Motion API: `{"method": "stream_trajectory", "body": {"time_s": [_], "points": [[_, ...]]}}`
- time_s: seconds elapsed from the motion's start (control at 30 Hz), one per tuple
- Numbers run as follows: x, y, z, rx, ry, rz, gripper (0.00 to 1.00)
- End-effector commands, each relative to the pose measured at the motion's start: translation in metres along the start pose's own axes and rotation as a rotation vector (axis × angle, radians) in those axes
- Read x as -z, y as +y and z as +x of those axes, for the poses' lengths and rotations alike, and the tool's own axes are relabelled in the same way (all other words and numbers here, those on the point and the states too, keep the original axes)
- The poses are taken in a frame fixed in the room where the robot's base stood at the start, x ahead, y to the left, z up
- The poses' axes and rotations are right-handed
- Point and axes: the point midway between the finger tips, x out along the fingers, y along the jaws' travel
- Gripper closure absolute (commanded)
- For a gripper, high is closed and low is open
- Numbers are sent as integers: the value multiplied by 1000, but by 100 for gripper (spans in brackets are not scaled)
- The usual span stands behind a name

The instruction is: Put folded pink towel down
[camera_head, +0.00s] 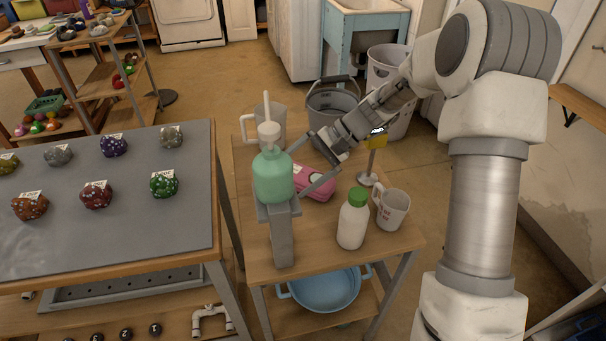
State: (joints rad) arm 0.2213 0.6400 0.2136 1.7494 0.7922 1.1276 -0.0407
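The pink towel (314,182) is a small folded bundle at the wooden side table, behind and right of a green pump bottle (272,176). My gripper (318,160) reaches down from the upper right, just above and beside the towel. Its fingertips are partly hidden behind the bottle. I cannot tell whether the fingers touch or hold the towel, or whether the towel rests fully on the tabletop (316,262).
The pump bottle stands on a grey stand (282,238). A white bottle with a green cap (353,218), a mug (391,209), a small sign stand (371,165) and a clear pitcher (265,123) crowd the table. A grey bucket (335,103) is behind.

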Motion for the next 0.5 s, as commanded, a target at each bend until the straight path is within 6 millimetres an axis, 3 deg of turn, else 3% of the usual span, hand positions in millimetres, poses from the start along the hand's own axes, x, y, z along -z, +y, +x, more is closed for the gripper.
{"method": "stream_trajectory", "body": {"time_s": [0.17,0.5], "points": [[-4,-15,-11,-241,-16,-422,0],[18,-58,-59,-707,-54,-1126,0]]}}
